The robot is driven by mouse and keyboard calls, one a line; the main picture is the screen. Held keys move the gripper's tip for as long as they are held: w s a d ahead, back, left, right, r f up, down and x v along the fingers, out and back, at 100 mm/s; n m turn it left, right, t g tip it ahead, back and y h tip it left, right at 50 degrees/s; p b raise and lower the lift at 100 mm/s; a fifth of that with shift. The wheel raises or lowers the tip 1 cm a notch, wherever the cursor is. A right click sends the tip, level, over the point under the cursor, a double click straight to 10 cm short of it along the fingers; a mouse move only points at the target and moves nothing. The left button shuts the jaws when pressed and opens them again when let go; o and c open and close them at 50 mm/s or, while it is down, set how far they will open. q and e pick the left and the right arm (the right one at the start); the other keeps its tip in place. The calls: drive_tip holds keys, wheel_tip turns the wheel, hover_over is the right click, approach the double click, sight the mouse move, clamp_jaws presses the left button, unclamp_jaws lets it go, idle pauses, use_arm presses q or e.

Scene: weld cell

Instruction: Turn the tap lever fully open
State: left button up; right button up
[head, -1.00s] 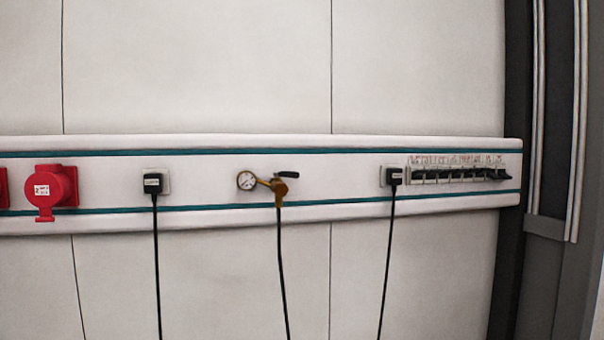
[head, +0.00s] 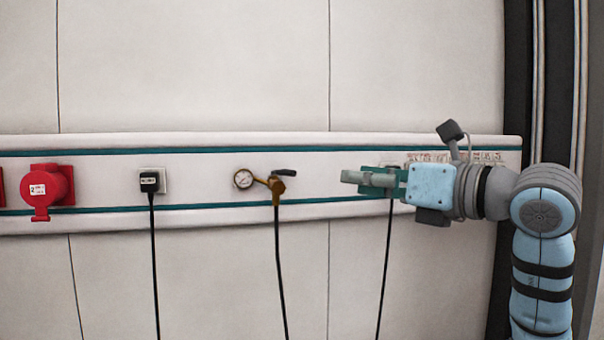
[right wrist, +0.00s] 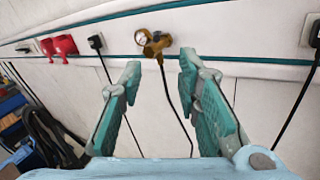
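The brass tap (head: 276,186) sits on the white wall rail with its black lever (head: 285,173) pointing right, roughly level. A round gauge (head: 243,179) is to its left and a black hose (head: 280,260) hangs below it. My right gripper (head: 345,177) is to the right of the tap, apart from it, pointing left. In the right wrist view its two teal-padded fingers (right wrist: 158,68) are spread open with nothing between them. The tap (right wrist: 155,45) shows there beyond the fingertips, near the gap's middle. My left gripper is not in view.
A red socket (head: 47,188) and a black plug with cable (head: 150,182) are left of the tap on the rail (head: 210,166). My right arm partly hides the switch row and another plug. The rail between tap and gripper is clear.

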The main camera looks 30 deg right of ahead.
sight(296, 172)
drive_tip(key=p+x, duration=0.1)
drive_tip(key=x, duration=0.3)
drive_tip(key=p+x, duration=0.1)
drive_tip(key=x, duration=0.4)
drive_tip(key=p+x, duration=0.2)
drive_tip(key=x, duration=0.2)
drive_tip(key=shift+w+a, duration=0.1)
drive_tip(key=shift+a, duration=0.35)
drive_tip(key=shift+w, duration=0.45)
drive_tip(key=shift+f, duration=0.1)
drive_tip(key=shift+w+a, duration=0.1)
clamp_jaws()
